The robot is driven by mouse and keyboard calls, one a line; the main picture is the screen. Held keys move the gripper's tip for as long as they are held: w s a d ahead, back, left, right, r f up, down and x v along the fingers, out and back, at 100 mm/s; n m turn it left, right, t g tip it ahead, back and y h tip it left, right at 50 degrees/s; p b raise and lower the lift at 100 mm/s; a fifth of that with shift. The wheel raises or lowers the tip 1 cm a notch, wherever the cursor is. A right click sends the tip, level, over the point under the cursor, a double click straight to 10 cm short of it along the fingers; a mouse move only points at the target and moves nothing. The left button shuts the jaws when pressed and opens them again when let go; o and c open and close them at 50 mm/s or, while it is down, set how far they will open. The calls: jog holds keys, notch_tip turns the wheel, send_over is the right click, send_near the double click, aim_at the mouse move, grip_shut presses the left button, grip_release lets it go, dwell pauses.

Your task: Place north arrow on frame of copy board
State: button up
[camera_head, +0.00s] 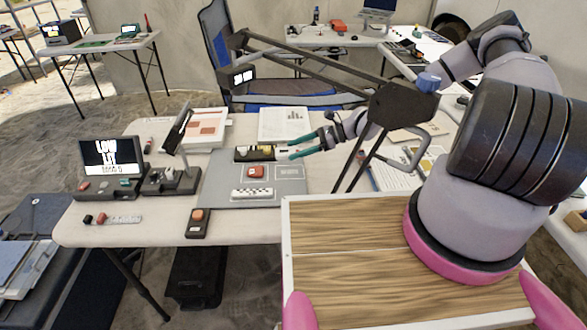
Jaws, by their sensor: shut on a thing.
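The copy board (213,190) is a grey flat board on the near table, with pale outlined frames on it. One outlined frame (290,172) at its right is bare. A small red block (256,172) lies near its middle, above a black-and-white checkered scale bar (252,193). A dark holder with yellow (254,153) sits at its back. My gripper (301,147), with teal fingers, reaches in from the right over the board's back right part. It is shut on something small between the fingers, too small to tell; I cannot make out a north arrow.
A copy stand's black beam (310,69) and dark head (400,103) cross in front of my arm. A small screen (112,153) and a dark device (172,180) stand left of the board. Papers (284,124) lie behind.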

aim_at(297, 172)
notch_tip(297, 172, down, 7)
jog(key=shift+f, duration=0.2)
jog(key=o, duration=1.4)
